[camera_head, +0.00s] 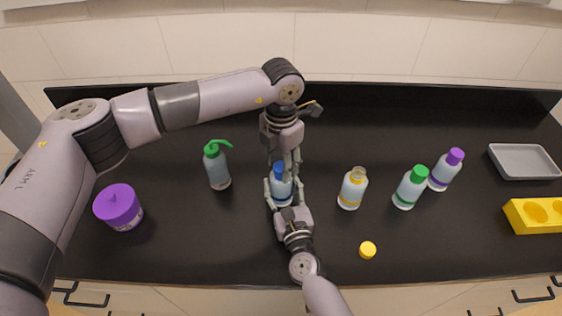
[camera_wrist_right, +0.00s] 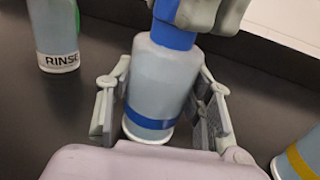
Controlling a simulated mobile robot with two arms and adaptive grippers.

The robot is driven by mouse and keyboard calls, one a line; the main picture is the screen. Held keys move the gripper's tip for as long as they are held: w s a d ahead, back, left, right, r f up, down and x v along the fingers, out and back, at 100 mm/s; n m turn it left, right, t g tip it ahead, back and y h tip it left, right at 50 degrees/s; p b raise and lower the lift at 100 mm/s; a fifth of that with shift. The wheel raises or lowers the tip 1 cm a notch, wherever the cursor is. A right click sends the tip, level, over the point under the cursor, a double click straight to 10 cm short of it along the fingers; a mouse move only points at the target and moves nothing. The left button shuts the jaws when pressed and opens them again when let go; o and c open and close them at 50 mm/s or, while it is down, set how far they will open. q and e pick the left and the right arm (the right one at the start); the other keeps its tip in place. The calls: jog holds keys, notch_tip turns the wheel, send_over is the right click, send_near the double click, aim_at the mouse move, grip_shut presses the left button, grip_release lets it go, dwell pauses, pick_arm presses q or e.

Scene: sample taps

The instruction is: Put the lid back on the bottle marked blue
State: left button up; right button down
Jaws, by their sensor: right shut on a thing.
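The blue-banded bottle (camera_head: 282,196) stands upright in the middle of the black counter; in the right wrist view the same bottle (camera_wrist_right: 165,85) shows its blue band. A blue lid (camera_head: 279,171) is at its top and also shows in the right wrist view (camera_wrist_right: 174,37); I cannot tell whether it is seated. My right gripper (camera_head: 282,188) is shut around the bottle's body from the front. My left gripper (camera_head: 287,166) reaches down from above with its fingers beside the lid; whether they press on it is unclear.
A green-spouted bottle (camera_head: 216,167) and a purple-lidded jar (camera_head: 119,208) stand left. An open yellow-banded bottle (camera_head: 351,189), a green-capped bottle (camera_head: 410,188) and a purple-capped bottle (camera_head: 445,170) stand right. A loose yellow lid (camera_head: 367,250), grey tray (camera_head: 524,162) and yellow block (camera_head: 535,216) are also there.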

pick_arm(q)
jog(key=shift+o, duration=1.2)
notch_tip(320, 180, up, 12)
pick_arm(e)
jog(key=c, duration=0.7)
grip_release()
jog(key=v, duration=1.2)
jog(key=shift+f, duration=0.1)
